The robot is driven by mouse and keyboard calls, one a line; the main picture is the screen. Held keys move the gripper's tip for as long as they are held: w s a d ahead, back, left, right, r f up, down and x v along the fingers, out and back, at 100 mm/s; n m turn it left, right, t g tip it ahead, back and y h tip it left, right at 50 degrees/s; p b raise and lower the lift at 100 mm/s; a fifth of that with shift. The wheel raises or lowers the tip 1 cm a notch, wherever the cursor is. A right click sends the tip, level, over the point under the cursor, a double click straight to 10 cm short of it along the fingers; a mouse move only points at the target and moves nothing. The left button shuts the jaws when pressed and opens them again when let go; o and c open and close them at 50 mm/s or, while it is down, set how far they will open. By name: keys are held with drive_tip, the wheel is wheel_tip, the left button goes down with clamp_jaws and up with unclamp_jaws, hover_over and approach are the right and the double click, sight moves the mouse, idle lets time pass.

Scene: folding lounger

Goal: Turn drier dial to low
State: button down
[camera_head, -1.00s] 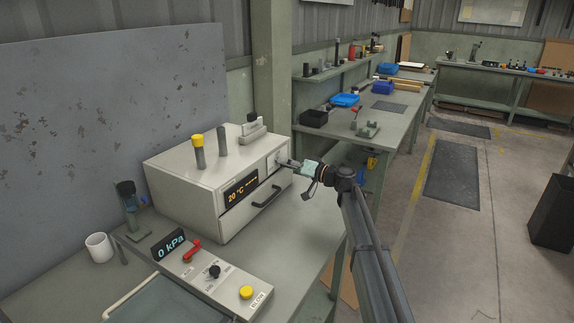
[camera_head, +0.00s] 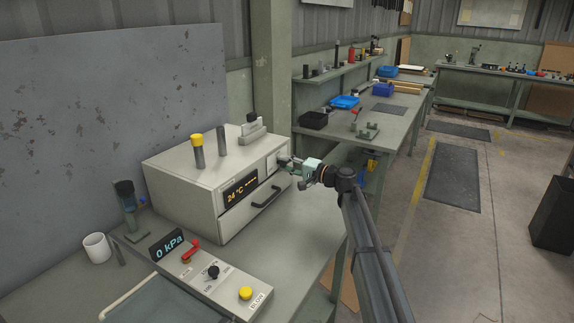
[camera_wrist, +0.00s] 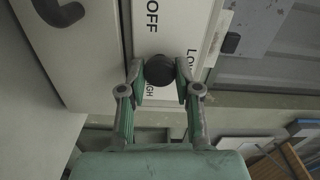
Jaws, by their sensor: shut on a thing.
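The drier (camera_head: 190,185) is a pale box on the bench at left. Its display (camera_head: 240,190) reads 24 °C. In the wrist view its black round dial (camera_wrist: 160,69) sits on a white label plate with OFF (camera_wrist: 152,14), LOW (camera_wrist: 191,60) and HIGH (camera_wrist: 154,94), partly covered by the dial and fingers. My gripper (camera_head: 281,161) is at the right end of the drier's front. In the wrist view its two fingers (camera_wrist: 159,78) are shut on the dial, one on each side. I cannot tell the dial's pointer direction.
A dark drawer handle (camera_head: 268,197) juts from the drier front below the display. A white mug (camera_head: 97,248) is at left. The bench right of the control box is clear.

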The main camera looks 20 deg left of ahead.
drive_tip(key=shift+m, duration=0.6)
drive_tip(key=c, duration=0.8)
unclamp_jaws()
drive_tip(key=d, duration=0.4)
drive_tip(key=s+d, duration=0.1)
drive_tip(key=d, duration=0.7)
drive_tip(key=shift+s, duration=0.4)
drive_tip(key=shift+a, duration=0.1)
